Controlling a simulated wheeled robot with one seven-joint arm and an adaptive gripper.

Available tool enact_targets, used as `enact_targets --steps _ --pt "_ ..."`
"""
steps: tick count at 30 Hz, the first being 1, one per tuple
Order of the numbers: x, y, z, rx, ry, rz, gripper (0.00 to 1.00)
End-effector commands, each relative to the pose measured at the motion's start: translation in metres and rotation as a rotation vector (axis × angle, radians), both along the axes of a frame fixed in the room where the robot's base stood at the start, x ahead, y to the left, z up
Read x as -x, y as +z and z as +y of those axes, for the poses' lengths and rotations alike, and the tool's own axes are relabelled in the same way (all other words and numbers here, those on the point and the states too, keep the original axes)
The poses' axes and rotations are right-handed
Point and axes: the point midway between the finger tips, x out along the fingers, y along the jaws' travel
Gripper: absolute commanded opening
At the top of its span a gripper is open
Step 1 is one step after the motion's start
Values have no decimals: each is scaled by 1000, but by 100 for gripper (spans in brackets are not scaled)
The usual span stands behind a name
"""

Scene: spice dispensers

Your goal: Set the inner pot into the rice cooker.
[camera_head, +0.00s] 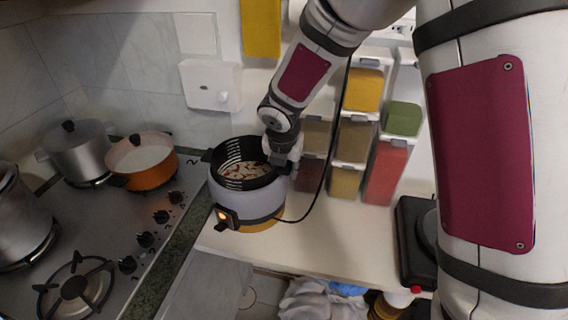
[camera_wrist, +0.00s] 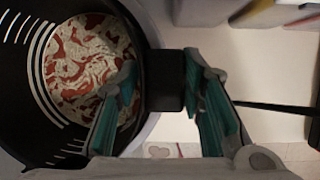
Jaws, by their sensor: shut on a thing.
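The rice cooker (camera_head: 262,205) is a pale grey-lilac round body with a lit orange light on its front, standing on the counter. The black inner pot (camera_head: 228,152) with white graduation lines is at the cooker's mouth, its rim standing above the cooker's edge; I cannot tell if it is fully seated. It holds white and red contents. In the wrist view the pot's inner wall (camera_wrist: 22,95) fills the left side. My gripper (camera_head: 281,158) is shut on the pot's black right handle (camera_wrist: 167,82), with a green-padded finger on each side of it.
Colourful storage bins (camera_head: 352,135) stand just right of the cooker. An orange pot (camera_head: 150,177) and steel pots sit on the stove at the left. A black appliance (camera_head: 415,240) is at the right. Bare counter (camera_head: 335,235) lies between. A black cord runs beside the bins.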

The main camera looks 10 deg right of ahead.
Motion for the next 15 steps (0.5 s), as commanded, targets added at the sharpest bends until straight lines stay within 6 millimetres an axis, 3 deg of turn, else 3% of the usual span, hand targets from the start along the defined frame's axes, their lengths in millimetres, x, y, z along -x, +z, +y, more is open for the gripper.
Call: enact_targets --steps 12,13,15 --pt "-1 -4 1 -3 -1 -4 0" --pt "-1 -4 1 -3 -1 -4 40" --pt "-1 -4 1 -3 0 -4 56"
